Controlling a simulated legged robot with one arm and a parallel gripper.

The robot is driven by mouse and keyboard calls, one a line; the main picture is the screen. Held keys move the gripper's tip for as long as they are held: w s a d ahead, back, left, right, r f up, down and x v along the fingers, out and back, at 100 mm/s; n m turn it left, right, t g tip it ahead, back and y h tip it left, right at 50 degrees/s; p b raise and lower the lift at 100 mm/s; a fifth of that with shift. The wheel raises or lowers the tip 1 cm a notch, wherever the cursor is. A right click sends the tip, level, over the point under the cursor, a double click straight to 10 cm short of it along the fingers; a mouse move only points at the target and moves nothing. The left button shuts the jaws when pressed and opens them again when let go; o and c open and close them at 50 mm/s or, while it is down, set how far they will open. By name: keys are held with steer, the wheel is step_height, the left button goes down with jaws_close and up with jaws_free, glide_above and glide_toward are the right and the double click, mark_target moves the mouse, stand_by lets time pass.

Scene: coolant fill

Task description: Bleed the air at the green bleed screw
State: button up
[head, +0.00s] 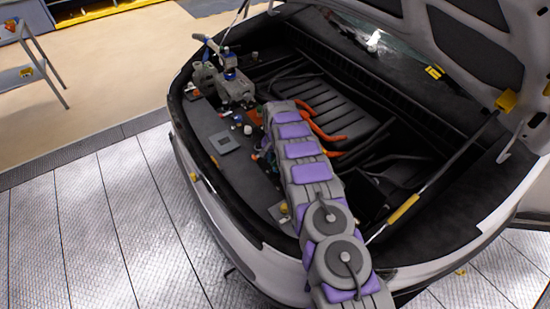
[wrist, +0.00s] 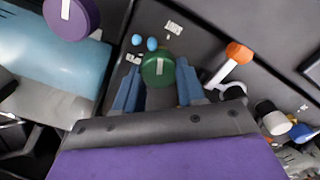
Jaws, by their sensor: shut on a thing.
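The green bleed screw (wrist: 158,71) is a round green knob with a pale bar on its top. It shows in the wrist view, between the two blue fingers of my gripper (wrist: 157,90), which are shut on it. In the head view my arm reaches over the front edge of the open car bay, and the screw and my fingertips are hidden behind it or too small to tell.
An orange-capped fitting (wrist: 238,53) stands right of the screw. In the head view the raised hood (head: 475,45) and its strut (head: 440,178) stand at the right.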

mark_target(275, 159)
steer(key=shift+m, duration=2.1)
steer(key=o, duration=1.1)
steer(key=shift+a, duration=0.15)
steer(key=shift+c, duration=0.2)
steer(key=shift+r, duration=0.1)
steer(key=shift+r, duration=0.35)
step_height(275, 159, up, 16)
steer(key=p, duration=0.1)
steer(key=shift+r, duration=0.2)
